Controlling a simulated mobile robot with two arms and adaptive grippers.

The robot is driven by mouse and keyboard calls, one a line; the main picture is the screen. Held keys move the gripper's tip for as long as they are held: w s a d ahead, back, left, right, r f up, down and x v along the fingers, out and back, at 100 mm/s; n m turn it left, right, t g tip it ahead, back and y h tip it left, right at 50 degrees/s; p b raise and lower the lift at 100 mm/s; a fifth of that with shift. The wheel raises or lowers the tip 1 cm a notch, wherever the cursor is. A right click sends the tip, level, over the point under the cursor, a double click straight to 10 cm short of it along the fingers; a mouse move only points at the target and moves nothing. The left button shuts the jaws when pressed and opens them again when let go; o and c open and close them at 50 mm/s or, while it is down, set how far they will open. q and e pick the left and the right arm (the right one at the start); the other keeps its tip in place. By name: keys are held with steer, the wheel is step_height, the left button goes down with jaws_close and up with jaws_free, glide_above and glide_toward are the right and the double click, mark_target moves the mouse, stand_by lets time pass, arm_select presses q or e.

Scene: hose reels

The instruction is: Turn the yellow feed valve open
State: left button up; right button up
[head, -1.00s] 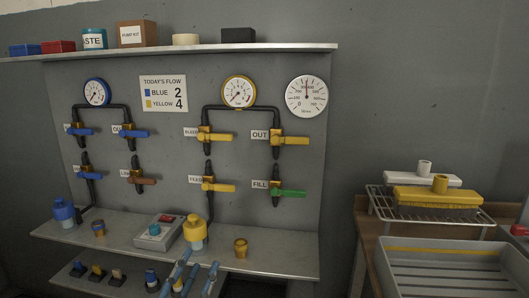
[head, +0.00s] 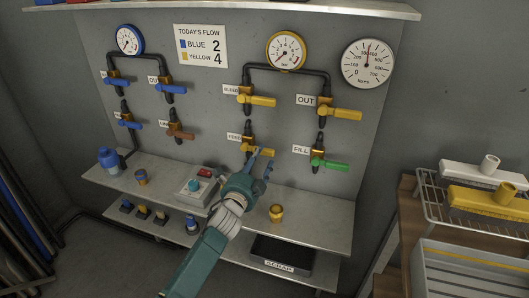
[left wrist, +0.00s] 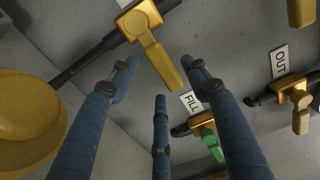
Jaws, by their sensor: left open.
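The yellow feed valve (head: 260,151), beside a "FEED" label, is at lower middle of the panel in the head view. Its lever sticks out to the right. My left gripper (head: 260,166) is open just below and in front of it and hides part of the view behind. In the left wrist view, the valve's yellow lever (left wrist: 160,62) shows at the top, between the spread blue fingers (left wrist: 160,80). I cannot tell whether any finger touches it. My right gripper is not in view.
The green fill valve (head: 328,165) is close on the right, and the yellow bleed valve (head: 258,100) is above. A shelf (head: 320,215) below holds a brass fitting (head: 276,212) and a control box (head: 196,191). A yellow rounded object (left wrist: 25,110) is left in the wrist view.

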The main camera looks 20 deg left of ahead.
mark_target(264, 154)
arm_select(q)
steer(key=shift+w+d, duration=0.1)
steer(key=shift+w, duration=1.9)
steer(key=shift+c, duration=0.5)
jaws_close()
